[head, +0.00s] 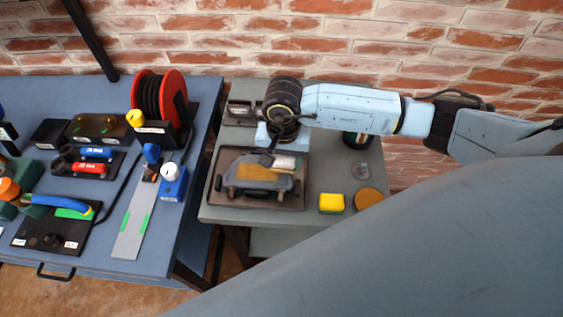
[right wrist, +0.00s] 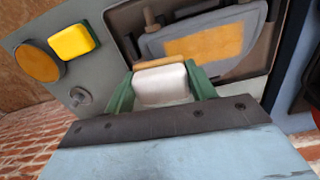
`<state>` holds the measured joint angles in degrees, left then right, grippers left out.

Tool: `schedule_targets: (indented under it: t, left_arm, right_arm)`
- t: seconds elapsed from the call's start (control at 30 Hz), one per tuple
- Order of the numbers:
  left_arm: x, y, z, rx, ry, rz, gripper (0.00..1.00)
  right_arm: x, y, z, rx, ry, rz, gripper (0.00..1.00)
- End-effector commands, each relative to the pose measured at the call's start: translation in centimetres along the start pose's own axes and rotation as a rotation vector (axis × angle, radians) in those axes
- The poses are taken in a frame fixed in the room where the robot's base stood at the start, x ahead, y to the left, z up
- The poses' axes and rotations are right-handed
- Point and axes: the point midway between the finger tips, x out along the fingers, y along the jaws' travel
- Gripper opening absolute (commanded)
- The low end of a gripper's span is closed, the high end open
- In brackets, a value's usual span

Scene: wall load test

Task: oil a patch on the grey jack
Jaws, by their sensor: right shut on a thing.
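The grey jack (head: 243,184) lies in a shallow brown tray (head: 226,203) on the grey table. A yellow-orange patch (head: 257,173) covers the middle of its top. In the right wrist view the jack (right wrist: 251,22) and its patch (right wrist: 205,44) are at the upper right. My right gripper (head: 286,158) is over the tray's back right part, beside the patch. In the right wrist view its green fingers (right wrist: 160,88) are shut on a white block (right wrist: 162,87) with a tan far edge. I cannot tell whether the block touches the jack. My left gripper is not in view.
A yellow block (head: 331,203) and an orange-brown disc (head: 368,198) lie right of the tray. A small grey knob (head: 361,171) is behind them. A blue bench (head: 104,240) at left holds a red cable reel (head: 159,96) and tools. A brick wall is behind.

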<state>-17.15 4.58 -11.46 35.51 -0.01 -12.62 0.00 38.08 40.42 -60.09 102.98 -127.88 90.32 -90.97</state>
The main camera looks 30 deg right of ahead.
Motion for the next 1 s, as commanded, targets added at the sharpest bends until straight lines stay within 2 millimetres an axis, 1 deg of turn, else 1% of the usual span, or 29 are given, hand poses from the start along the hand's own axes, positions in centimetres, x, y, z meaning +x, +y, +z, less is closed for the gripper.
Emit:
schedule_targets:
  t: [0.03, 0.43, 0.57, 1.0]
  left_arm:
    - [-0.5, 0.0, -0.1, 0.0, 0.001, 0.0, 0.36]
    - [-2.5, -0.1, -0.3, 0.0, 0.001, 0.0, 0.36]
    - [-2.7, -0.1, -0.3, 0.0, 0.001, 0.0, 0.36]
    - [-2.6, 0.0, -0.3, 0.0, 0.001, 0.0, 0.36]
  right_arm:
    - [-0.7, 0.0, 0.0, 0.0, 0.001, 0.0, 0.27]
    - [-4.2, 0.2, -0.1, 0.005, 0.001, -0.001, 0.27]
    - [-4.5, 0.3, 0.0, 0.005, -0.001, 0.0, 0.27]
    - [-4.4, 0.3, 0.0, 0.006, 0.0, 0.0, 0.27]
